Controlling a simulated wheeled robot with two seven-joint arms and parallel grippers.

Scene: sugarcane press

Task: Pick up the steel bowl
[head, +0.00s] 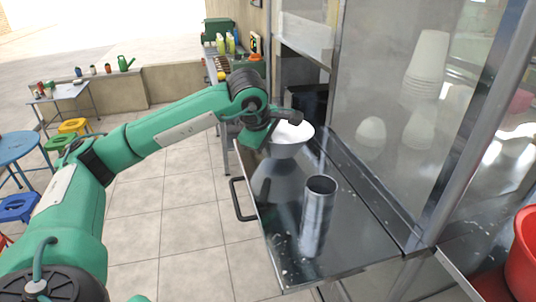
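The steel bowl (289,150) stands upright on the shiny steel counter (350,238), near its far left part. Its inside looks bright white and its outer wall grey, with a reflection below it. My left gripper (268,134) is at the bowl's left rim, with a dark part reaching over the far edge. The wrist hides part of the gripper and the bowl's left side. I cannot tell whether the fingers are open or shut, or whether they touch the bowl. My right gripper is not in view.
A tall steel cup (318,212) stands on the counter in front of the bowl. A glass panel (385,130) rises along the right. A black handle (239,200) sticks out at the counter's left edge. A red container (524,255) is at the right edge.

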